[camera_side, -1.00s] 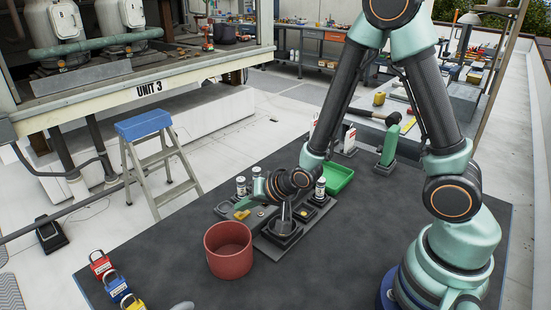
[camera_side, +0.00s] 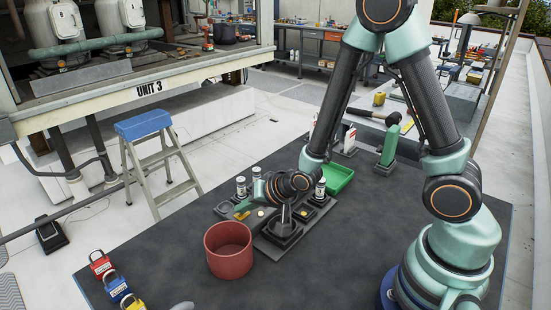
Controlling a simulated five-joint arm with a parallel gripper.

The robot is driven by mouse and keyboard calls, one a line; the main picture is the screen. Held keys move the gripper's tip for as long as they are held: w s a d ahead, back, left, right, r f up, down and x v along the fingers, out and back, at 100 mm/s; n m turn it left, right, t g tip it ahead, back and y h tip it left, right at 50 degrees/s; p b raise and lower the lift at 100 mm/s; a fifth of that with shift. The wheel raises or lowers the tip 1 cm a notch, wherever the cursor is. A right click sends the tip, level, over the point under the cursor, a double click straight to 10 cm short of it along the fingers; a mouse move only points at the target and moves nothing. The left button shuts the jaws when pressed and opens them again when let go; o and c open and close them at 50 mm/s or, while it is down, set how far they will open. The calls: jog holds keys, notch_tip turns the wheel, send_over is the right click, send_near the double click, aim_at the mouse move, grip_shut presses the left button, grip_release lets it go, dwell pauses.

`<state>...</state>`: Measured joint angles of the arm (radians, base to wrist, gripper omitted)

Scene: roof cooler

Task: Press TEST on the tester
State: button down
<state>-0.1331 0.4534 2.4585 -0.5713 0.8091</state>
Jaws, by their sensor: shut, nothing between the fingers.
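My wrist hides part of the unit, and I cannot tell whether the fingertips touch anything.
A red-brown bucket (camera_side: 228,261) stands close in front. A green tray (camera_side: 339,178) lies behind. Red, blue and yellow padlocks (camera_side: 117,287) lie at front left. The mat (camera_side: 345,265) is clear at front right.

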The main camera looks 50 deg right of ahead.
dwell(0.4)
jog(key=shift+r, duration=0.75)
jog(key=shift+r, duration=0.1)
jog(key=shift+r, duration=2.45)
notch_tip(320, 180, up, 8)
jog(key=n+g, duration=0.2)
jog(key=n, duration=0.2)
send_over(246, 217)
jog(key=s+d, duration=0.3)
jog(key=s, duration=0.1)
jog(key=s+d+r+n+g+h, duration=0.1)
jog(key=s+d+r+n, duration=0.1)
jog(key=s+r, duration=0.3)
jog(key=s+n, duration=0.1)
jog(key=s, duration=0.3)
jog(key=shift+d+r+n+g, duration=0.25)
jog(key=shift+r+n+g, duration=0.05)
jog(key=shift+r+n, duration=0.1)
